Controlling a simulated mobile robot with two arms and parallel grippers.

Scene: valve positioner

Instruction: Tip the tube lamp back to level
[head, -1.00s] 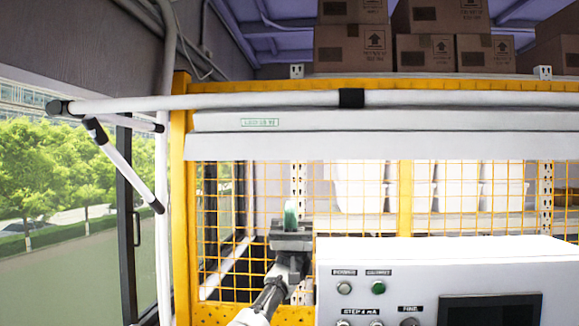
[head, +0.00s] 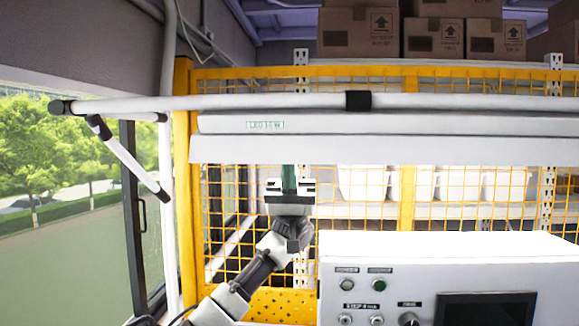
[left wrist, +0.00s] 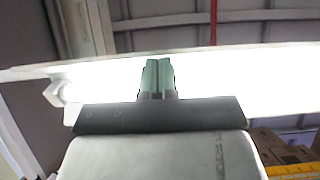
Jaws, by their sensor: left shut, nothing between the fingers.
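The tube lamp (head: 420,125) is a long white housing with a small green label, hung across the head view below a white pole. Its pale lower face (head: 400,150) shows, and its edges run nearly level across the picture; I cannot tell its tip toward or away from me. My left gripper (head: 289,178), with green fingers, is shut and empty, just under the lamp's lower edge near its left end. In the left wrist view the shut fingers (left wrist: 157,76) stand in front of the brightly lit lamp (left wrist: 230,85); contact cannot be told. My right gripper is not in view.
A white pole (head: 250,102) with a black band runs above the lamp. A yellow mesh fence (head: 405,190) stands behind. A white control box (head: 430,255) with buttons and a screen fills the lower right. Cardboard boxes (head: 362,32) sit on a high shelf. A window is at left.

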